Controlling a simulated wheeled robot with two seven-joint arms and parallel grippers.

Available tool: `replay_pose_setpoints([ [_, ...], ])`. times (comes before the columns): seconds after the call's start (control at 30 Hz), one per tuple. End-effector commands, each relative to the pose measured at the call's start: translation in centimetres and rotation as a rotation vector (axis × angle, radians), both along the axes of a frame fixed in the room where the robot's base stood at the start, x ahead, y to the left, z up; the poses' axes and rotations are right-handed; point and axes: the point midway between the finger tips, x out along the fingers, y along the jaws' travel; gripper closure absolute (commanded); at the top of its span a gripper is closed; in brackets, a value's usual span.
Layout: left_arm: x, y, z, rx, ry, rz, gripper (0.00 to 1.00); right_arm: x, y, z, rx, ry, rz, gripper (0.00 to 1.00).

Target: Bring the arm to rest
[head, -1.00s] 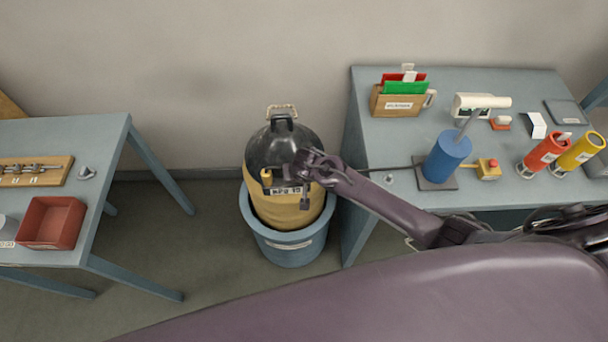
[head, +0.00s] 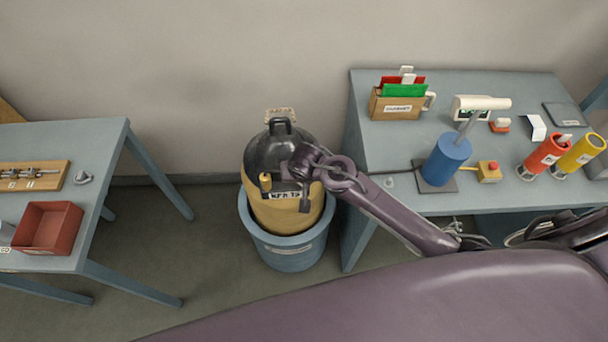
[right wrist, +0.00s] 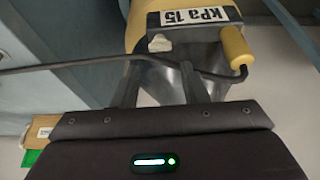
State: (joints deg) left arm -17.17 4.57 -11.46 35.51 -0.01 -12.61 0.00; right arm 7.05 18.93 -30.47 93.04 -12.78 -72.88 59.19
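The right arm comes in from the right in the head view, and its gripper (head: 298,172) is over the front of a black-topped, yellow-bodied cylinder (head: 262,212). In the right wrist view the two grey fingers of the right gripper (right wrist: 160,72) stand apart, with a gap between them. A thin dark hose (right wrist: 70,65) crosses by the fingertips and ends near a yellow plug (right wrist: 236,48). The "kPa 15" label (right wrist: 200,15) is just beyond the fingers. I cannot tell whether the fingers touch the hose. My left gripper is not in view.
The cylinder stands in a blue tub (head: 290,255) on the floor between two tables. The right table (head: 500,85) holds a blue cylinder (head: 446,158), a file box (head: 398,106) and red and yellow canisters. The left table (head: 95,150) holds a red bin (head: 48,228).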

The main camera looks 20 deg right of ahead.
Motion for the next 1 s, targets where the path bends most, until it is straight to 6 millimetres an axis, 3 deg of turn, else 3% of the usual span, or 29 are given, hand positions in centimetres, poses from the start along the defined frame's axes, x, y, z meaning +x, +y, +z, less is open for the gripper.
replay_pose_setpoints([
  [0.2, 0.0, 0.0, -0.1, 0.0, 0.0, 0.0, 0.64, -0.3, 0.0, 0.7, -0.001, 0.0, 0.0, 0.6],
  [0.7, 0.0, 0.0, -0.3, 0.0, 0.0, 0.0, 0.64, -0.4, 0.0, 0.2, 0.0, 0.004, 0.002, 0.6],
  [0.77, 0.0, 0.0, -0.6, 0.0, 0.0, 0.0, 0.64, -0.6, -0.2, -1.1, 0.003, 0.014, 0.008, 0.6],
  [0.87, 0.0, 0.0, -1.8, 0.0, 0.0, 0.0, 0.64, -1.5, -0.8, -5.4, 0.011, 0.046, 0.034, 0.6],
  [1.0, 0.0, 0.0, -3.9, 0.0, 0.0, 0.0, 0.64, -4.3, -2.2, -14.3, 0.03, 0.103, 0.095, 0.6],
])
